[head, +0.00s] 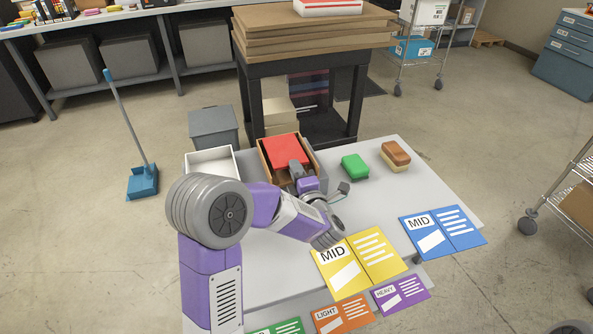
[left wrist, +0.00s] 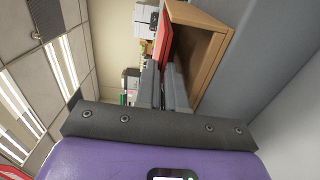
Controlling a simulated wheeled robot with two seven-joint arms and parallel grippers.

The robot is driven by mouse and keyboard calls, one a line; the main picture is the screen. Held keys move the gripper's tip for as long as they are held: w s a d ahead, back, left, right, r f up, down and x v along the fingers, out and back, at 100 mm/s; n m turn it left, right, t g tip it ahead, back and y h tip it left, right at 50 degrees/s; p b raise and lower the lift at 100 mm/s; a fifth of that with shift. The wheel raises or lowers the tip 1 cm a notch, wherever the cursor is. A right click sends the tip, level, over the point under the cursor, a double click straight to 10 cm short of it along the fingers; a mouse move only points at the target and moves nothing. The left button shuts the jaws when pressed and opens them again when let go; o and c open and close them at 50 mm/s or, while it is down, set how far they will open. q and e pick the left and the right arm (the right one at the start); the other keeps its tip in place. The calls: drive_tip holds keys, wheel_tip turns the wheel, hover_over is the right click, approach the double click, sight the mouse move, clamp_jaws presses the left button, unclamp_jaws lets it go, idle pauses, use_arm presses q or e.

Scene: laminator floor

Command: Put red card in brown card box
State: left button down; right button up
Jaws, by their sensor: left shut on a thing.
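The red card (head: 286,150) lies over the opening of the brown card box (head: 265,162) at the back of the grey table. My left gripper (head: 296,168) is shut on the near edge of the red card. In the left wrist view the fingers (left wrist: 165,82) grip the red card (left wrist: 165,38), right beside the wooden wall of the brown box (left wrist: 205,45). I cannot tell whether the card rests on the box floor or is held above it. My right gripper is not in view.
A white open tray (head: 212,162) stands left of the box. A green block (head: 355,167) and a brown block (head: 396,155) sit to its right. Yellow (head: 362,262) and blue (head: 443,231) cards lie nearer, with several smaller coloured cards in front. A black stand is behind.

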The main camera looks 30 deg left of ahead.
use_arm(q)
drive_tip(key=c, duration=1.2)
unclamp_jaws()
drive_tip(key=shift+o, duration=0.2)
drive_tip(key=shift+f, duration=0.1)
